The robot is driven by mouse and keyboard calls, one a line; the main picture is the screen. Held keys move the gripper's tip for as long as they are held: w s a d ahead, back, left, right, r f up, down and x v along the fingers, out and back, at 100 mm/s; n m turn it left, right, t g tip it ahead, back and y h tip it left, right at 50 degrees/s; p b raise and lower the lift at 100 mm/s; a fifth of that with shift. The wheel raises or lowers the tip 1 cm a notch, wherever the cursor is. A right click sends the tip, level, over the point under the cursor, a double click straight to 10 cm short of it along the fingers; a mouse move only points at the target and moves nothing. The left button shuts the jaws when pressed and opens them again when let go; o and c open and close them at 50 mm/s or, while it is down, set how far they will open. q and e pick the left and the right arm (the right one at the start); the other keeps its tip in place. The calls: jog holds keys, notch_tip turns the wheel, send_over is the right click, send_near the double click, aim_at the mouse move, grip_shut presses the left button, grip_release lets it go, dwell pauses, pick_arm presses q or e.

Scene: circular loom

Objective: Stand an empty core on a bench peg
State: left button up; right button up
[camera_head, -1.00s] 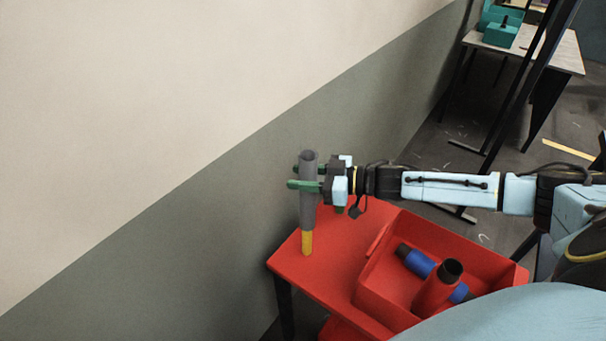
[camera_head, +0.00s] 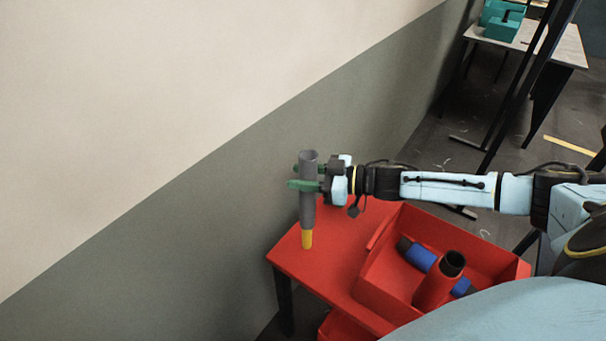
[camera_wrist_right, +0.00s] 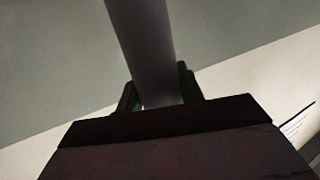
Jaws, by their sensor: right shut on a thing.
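A grey tube-shaped core (camera_head: 308,205) stands upright with an open top in the head view. My right gripper (camera_head: 306,183) is shut on its upper part from the right, with green fingers on its sides. A short yellow peg (camera_head: 307,240) shows directly under the core's lower end, over the red bench (camera_head: 325,255). I cannot tell how far the core sits around the peg. In the right wrist view the core (camera_wrist_right: 145,50) runs between the dark green fingers (camera_wrist_right: 160,92). My left gripper is out of view.
A red bin (camera_head: 390,290) on the bench's right side holds a red tube (camera_head: 435,285) and a blue tube with dark ends (camera_head: 420,258). The wall (camera_head: 200,220) is close behind the bench. A grey table (camera_head: 550,48) with teal boxes stands at the far right.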

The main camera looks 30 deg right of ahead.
aim_at(303, 203)
jog(key=shift+f+b, duration=1.05)
jog(key=shift+f, duration=0.8)
jog(key=shift+r, duration=0.1)
jog(key=shift+f+b, duration=1.5)
jog(key=shift+f, duration=1.25)
jog(key=shift+f, duration=0.15)
jog(key=o, duration=1.1)
jog(key=shift+o, duration=0.2)
